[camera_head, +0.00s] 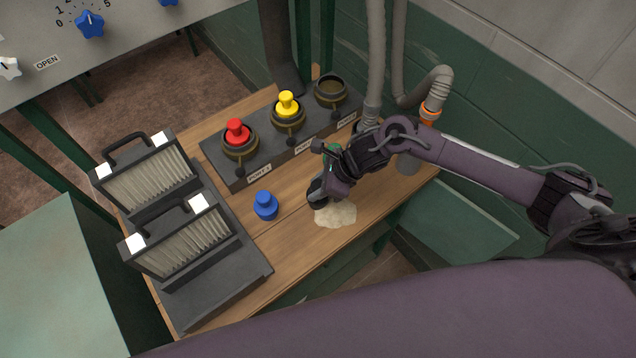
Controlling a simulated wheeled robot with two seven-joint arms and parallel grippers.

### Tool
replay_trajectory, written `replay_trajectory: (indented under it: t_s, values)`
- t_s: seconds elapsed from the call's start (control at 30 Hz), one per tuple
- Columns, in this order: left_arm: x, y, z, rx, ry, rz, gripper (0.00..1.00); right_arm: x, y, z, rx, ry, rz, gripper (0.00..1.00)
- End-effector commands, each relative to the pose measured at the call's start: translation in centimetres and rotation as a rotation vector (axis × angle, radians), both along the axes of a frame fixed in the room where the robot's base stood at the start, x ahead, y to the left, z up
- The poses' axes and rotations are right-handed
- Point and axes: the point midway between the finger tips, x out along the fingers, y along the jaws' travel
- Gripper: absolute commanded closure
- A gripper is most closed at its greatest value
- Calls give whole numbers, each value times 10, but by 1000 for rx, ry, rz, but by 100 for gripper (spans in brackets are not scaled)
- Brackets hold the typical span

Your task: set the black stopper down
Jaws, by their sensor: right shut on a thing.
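My right gripper (322,192) points down low over the wooden bench, at the upper left edge of a pale powder spill. It is shut on a dark thing at its tips, which looks like the black stopper; the fingers hide most of it, and I cannot tell whether it touches the bench. My left gripper is not in view.
A blue stopper (265,205) stands on the bench to the left. The dark port block (222,160) behind holds a red stopper (237,132) and a yellow stopper (287,104); its third port (331,91) is open. Pale powder (337,216) lies below my gripper. Two filters (178,240) stand left.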

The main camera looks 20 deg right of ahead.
Motion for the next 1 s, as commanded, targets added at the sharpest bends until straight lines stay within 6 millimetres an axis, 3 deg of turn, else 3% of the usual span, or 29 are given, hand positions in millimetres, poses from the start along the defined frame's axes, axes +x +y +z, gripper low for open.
replay_trajectory:
  t_s: [0.3, 0.33, 0.47, 0.87, 1.0]
  values:
    - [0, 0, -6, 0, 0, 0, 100, 1, 0, -3, 1, -1, -1, 91]
    - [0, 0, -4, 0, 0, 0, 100, 0, 0, -2, 0, -1, -1, 63]
    - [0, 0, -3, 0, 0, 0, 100, 0, 0, -2, 0, -1, -1, 46]
    - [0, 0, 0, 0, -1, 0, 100, 0, -2, 3, -1, -2, -1, 45]
    - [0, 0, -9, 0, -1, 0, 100, -5, -15, 21, -4, -5, 1, 45]
